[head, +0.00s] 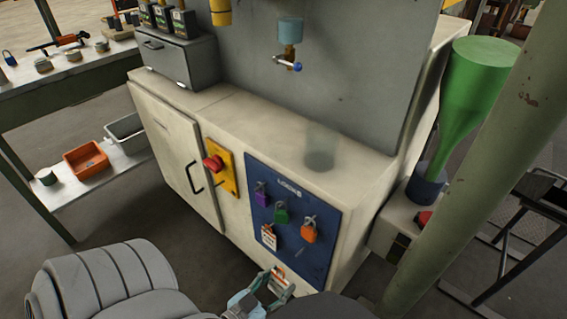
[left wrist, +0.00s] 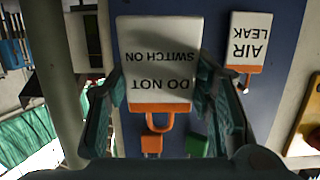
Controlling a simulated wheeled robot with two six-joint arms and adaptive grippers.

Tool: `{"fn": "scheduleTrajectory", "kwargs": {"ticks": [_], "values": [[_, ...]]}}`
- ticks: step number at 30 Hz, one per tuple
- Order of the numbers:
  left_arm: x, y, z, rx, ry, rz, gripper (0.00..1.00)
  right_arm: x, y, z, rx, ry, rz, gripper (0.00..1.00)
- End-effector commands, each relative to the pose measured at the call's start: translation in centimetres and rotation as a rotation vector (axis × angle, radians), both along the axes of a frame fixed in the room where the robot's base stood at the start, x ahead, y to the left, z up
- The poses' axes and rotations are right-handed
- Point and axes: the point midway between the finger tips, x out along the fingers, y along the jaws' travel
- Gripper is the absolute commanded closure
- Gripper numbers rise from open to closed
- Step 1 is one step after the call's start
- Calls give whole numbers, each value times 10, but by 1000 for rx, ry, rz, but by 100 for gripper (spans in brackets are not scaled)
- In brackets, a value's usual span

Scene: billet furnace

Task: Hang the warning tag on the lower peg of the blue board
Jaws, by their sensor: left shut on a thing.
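The blue board (head: 290,245) is on the front of the cream cabinet, with purple, green and orange padlocks on it. The warning tag (left wrist: 157,50), white with an orange end and loop, reads DO NOT SWITCH ON, upside down in the left wrist view. It shows small in the head view (head: 279,273). My left gripper (head: 270,284) is shut on it, with a finger on each side in the left wrist view (left wrist: 160,88). The held tag is at the board's lower left in the head view. I cannot make out the lower peg. My right gripper is not in view.
An AIR LEAK tag (head: 269,237) hangs on the board's left, close above the held tag; it also shows in the left wrist view (left wrist: 250,40). The orange padlock (head: 309,230) hangs to the right. A green post (head: 470,170) stands at the right.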

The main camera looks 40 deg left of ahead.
Motion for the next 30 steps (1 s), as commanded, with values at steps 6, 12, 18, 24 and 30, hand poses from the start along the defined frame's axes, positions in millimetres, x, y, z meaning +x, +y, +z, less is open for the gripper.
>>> {"fn": "scheduleTrajectory", "kwargs": {"ticks": [6, 12, 18, 24, 30], "values": [[8, 5, -2, 0, -2, 16, 71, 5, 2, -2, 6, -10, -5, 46], [25, 6, -4, 0, -1, 18, 71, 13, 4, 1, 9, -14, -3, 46], [44, 6, -6, 1, -3, 17, 71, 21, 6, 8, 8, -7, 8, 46], [62, 6, -8, 0, -2, 15, 71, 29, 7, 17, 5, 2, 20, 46], [76, 6, -12, 0, -1, 15, 71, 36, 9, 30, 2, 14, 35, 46]]}}
